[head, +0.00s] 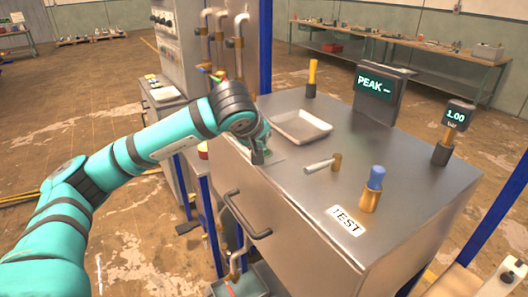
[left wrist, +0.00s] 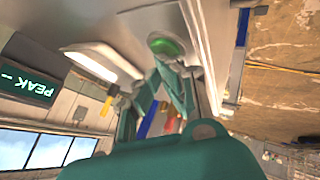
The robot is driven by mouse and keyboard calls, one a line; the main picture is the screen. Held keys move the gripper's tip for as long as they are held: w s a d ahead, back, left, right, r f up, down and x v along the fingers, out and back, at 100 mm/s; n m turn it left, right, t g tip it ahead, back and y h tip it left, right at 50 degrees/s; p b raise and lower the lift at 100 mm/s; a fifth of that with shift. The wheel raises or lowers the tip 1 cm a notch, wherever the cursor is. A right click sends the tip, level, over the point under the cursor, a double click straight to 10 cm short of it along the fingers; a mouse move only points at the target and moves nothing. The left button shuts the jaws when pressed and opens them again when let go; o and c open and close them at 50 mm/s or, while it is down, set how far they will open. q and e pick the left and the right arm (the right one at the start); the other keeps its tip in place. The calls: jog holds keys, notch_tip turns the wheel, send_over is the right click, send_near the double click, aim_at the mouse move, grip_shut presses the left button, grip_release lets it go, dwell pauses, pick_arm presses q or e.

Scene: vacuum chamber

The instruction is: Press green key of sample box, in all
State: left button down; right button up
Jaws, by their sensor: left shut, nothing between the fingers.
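The green key (left wrist: 166,46) shows in the left wrist view as a round green disc just beyond my left gripper's fingertips. In the head view my own gripper hides it. My left gripper (head: 257,157) is shut and empty, pointing down at the left edge of the metal top (head: 315,195). In the wrist view the left gripper (left wrist: 174,70) lies very close to the key; I cannot tell whether it touches. My right gripper is not in view.
A shallow metal tray (head: 301,127) lies just beyond the left gripper. A PEAK display (head: 378,90), a gauge reading 1.00 (head: 456,115), a blue-topped valve (head: 372,188) and a yellow-handled post (head: 312,78) stand on the top. A handle (head: 248,222) juts from the front.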

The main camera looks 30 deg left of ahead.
pick_arm(q)
jog(key=shift+f, duration=0.3)
jog(key=shift+r, duration=0.1)
dwell(0.4)
jog(key=shift+r, duration=0.85)
jog(key=shift+r+p, duration=1.8)
jog(key=shift+r, duration=0.75)
jog(key=shift+f, duration=0.15)
